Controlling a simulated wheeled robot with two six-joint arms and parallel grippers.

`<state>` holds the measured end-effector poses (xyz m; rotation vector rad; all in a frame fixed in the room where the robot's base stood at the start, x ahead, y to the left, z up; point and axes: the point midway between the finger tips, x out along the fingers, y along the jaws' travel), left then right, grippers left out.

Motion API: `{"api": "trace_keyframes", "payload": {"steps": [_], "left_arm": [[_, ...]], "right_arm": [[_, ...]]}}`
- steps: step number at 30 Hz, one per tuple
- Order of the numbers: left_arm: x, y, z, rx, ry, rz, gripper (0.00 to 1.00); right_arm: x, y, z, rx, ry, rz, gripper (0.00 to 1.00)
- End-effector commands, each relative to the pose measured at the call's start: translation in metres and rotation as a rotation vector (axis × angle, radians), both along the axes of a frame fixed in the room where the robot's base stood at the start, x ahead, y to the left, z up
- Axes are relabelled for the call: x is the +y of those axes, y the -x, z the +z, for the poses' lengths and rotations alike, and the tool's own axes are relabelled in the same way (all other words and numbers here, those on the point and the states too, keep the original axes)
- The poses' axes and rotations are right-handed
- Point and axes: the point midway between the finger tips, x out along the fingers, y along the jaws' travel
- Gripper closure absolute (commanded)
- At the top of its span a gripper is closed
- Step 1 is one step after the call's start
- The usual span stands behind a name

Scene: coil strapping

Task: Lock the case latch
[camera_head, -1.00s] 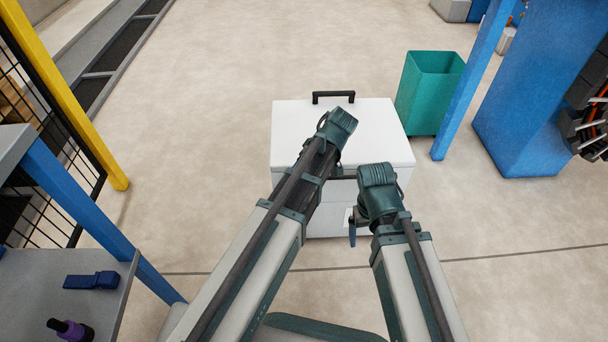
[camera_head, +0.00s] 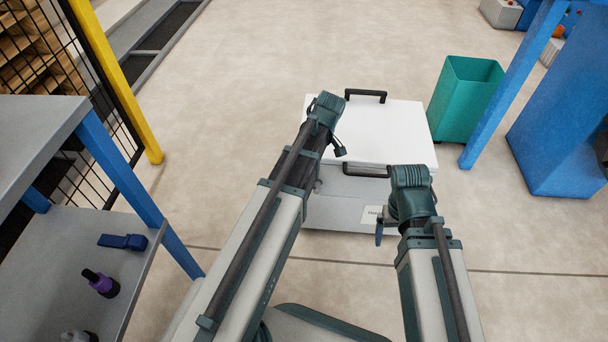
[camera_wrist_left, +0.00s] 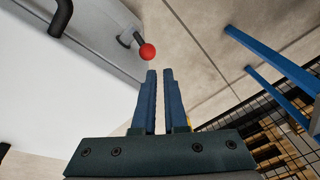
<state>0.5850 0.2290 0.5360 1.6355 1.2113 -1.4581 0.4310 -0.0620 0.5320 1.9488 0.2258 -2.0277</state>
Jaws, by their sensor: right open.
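The white case (camera_head: 385,140) stands on the floor with its lid down. A dark handle (camera_head: 366,171) is on its front. In the left wrist view, a short dark lever with a red ball (camera_wrist_left: 147,51) sticks out from the grey side of the case (camera_wrist_left: 100,25); it seems to be the latch. My left gripper (camera_wrist_left: 158,72) is just short of the red ball, apart from it. Its blue fingers are close together with a narrow gap and hold nothing visible. My right gripper (camera_head: 380,232) is open, pointing down in front of the case's labelled front.
A green bin (camera_head: 465,100) stands behind the case to the right, by a blue post (camera_head: 512,85). A grey bench (camera_head: 40,125) with a lower shelf (camera_head: 70,265) is at the left. A yellow post (camera_head: 115,80) and mesh fence are behind it. Open floor lies around the case.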

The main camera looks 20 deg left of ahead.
Motion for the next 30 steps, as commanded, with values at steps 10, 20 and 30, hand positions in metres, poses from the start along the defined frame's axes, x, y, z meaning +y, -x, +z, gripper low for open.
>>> {"api": "trace_keyframes", "payload": {"steps": [10,20,30], "left_arm": [[0.06,0.008,-0.014,-0.111,0.218,0.348,1.0],[0.076,0.01,-0.015,-0.144,0.275,0.449,1.0],[0.083,0.01,-0.015,-0.156,0.293,0.492,1.0]], "right_arm": [[0.0,0.0,-0.009,0.0,-0.001,0.002,0.08],[0.0,0.0,-0.01,0.0,-0.001,0.002,0.08],[0.0,0.0,-0.011,0.0,-0.001,0.002,0.08]]}}
